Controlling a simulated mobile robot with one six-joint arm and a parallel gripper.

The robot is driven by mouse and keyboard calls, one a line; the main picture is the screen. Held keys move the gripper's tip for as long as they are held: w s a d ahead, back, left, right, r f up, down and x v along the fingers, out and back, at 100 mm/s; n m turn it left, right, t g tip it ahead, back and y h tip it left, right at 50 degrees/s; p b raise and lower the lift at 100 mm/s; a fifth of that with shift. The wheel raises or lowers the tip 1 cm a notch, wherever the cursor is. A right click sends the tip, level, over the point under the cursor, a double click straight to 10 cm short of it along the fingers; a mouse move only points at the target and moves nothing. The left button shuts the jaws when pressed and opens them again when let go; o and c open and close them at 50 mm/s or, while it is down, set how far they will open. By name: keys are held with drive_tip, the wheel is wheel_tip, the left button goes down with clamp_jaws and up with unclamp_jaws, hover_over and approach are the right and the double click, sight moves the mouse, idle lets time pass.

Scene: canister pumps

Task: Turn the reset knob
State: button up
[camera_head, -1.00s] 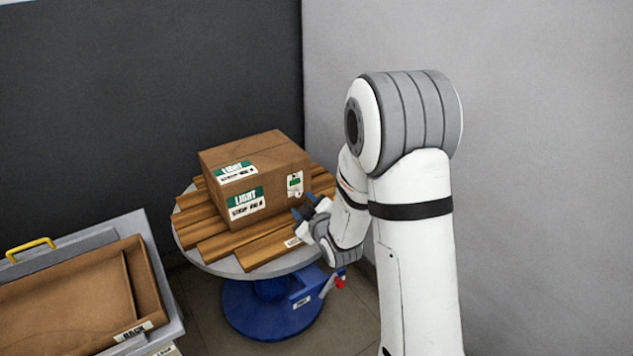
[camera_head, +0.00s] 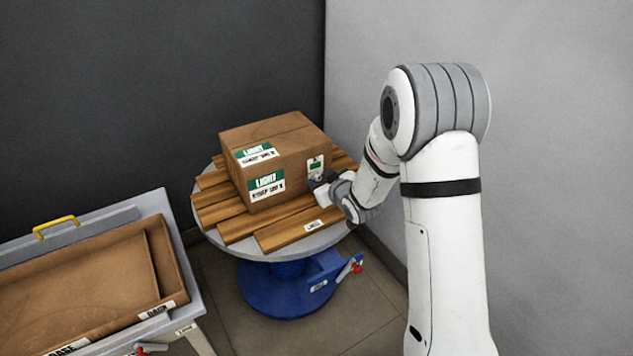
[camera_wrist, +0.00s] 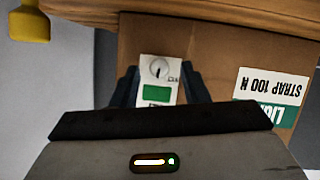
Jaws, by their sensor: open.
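A brown cardboard box (camera_head: 287,133) with green-and-white "LIGHT" labels sits on wooden slats on a round table. A small white panel (camera_head: 315,163) with a green patch is on its right-hand face. In the wrist view this panel (camera_wrist: 152,99) shows a small round dial with a pointer, seemingly the reset knob (camera_wrist: 158,68). My gripper (camera_head: 318,182) is in front of the panel, just below it in the head view. In the wrist view my gripper (camera_wrist: 161,88) is open, its dark fingers either side of the panel and nothing between them. Contact cannot be told.
The round table (camera_head: 330,242) stands on a blue base (camera_head: 265,290) with a red-tipped lever (camera_head: 357,268). A trolley with a brown tray (camera_head: 80,290) and yellow handle (camera_head: 55,226) is at left. A grey wall rises close behind my arm.

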drive_tip(key=shift+w+a, duration=0.1)
drive_tip(key=shift+c, duration=0.3)
clamp_jaws()
drive_tip(key=shift+f+b, duration=0.3)
drive_tip(key=shift+b, duration=0.7)
drive_tip(key=shift+r+n+t+h+b, duration=0.2)
drive_tip(key=shift+n+t+h+b, duration=0.1)
drive_tip(key=shift+n+b, duration=0.15)
drive_tip(key=shift+o, duration=0.3)
unclamp_jaws()
